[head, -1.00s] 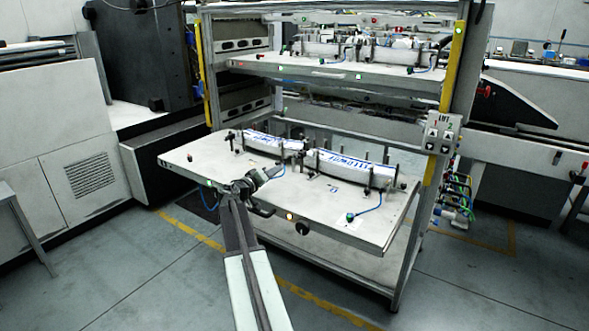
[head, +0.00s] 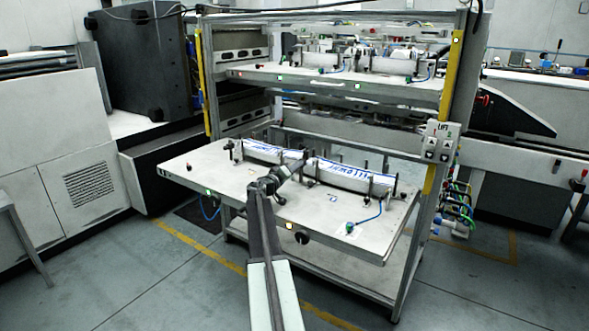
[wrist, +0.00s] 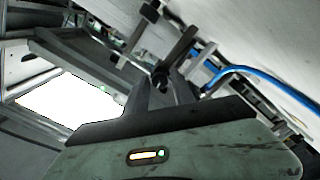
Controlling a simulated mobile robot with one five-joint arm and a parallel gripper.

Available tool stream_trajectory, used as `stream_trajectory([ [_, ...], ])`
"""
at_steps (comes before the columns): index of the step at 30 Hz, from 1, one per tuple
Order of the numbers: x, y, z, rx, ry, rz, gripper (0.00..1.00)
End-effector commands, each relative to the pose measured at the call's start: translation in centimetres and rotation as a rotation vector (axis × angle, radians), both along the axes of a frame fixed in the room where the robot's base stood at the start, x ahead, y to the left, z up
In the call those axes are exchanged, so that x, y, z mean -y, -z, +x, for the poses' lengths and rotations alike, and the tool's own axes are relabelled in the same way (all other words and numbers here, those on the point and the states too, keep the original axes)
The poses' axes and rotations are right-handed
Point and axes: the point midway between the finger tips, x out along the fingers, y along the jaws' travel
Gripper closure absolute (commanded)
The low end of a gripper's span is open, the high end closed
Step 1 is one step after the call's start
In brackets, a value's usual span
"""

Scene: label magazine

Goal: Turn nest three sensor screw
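My gripper (head: 298,161) is at the end of my arm over the lower shelf, by the gap between the two label nests. The left nest (head: 262,152) and right nest (head: 343,175) each hold a white strip with blue lettering. A sensor with a green top and blue cable (head: 350,226) stands on the shelf in front of the right nest. No numbers show on the nests, and I cannot make out the sensor screw. In the wrist view, dark bars and posts crowd around my gripper; I cannot tell its fingers apart from the fixture, or whether anything is held.
The lower shelf (head: 196,167) has bare room at its left. The upper shelf (head: 300,77) carries similar nests above. A yellow-striped post and lift button panel (head: 438,141) stand at the right. A blue cable (wrist: 265,80) arches across the right of the wrist view.

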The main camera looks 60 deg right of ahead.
Motion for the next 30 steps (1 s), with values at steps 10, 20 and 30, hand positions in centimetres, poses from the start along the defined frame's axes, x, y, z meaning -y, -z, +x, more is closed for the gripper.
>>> stream_trajectory([
  [10,0.03,0.0,0.17,-0.001,-0.002,-0.001,1.0],
  [20,-0.22,0.04,0.18,-0.091,-0.002,0.002,1.0],
  [30,-0.25,0.1,0.24,-0.374,-0.002,0.005,1.0],
])
